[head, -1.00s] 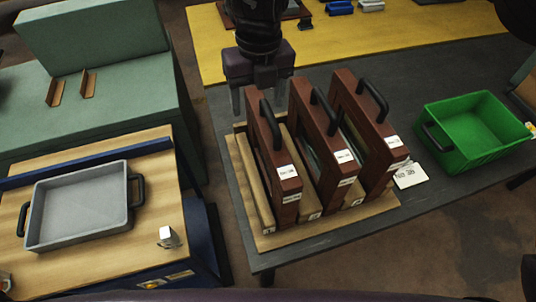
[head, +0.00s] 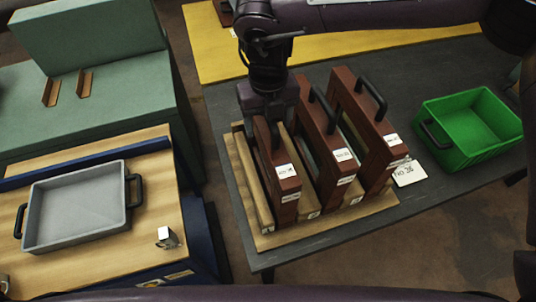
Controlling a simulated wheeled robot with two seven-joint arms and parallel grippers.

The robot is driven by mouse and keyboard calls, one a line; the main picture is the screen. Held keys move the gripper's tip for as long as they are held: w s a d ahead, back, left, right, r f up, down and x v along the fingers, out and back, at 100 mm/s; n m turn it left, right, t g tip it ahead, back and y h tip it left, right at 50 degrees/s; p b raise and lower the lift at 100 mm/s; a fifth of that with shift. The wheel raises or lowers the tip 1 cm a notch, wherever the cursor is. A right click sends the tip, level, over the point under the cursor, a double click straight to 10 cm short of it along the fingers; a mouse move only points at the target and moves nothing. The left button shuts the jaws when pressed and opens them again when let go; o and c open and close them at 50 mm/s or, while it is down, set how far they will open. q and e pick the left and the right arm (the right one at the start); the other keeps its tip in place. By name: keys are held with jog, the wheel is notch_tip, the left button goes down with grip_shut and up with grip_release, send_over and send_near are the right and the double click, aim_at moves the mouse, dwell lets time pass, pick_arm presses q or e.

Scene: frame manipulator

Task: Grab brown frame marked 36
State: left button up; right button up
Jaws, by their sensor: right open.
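Three brown frames stand upright in a wooden rack (head: 330,229): a left one (head: 286,190), a middle one (head: 338,158) and a right one (head: 385,150). Each has a black handle on top and white labels on its near end. The label numbers are too small to read surely, so I cannot tell which is 36. A white card (head: 408,172) beside the rack bears a number ending in 6. My right gripper (head: 268,118) is open, low over the left frame's handle, which it partly hides. I cannot tell whether it touches. My left gripper is not in view.
A green bin (head: 447,150) stands to the right on the dark table (head: 330,250). A grey tray (head: 75,239) lies on the wooden bench at left. The middle and right frames stand close beside my right gripper.

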grip_shut()
dwell(0.3)
jog(key=shift+w+r, duration=0.1)
jog(key=shift+r, duration=0.15)
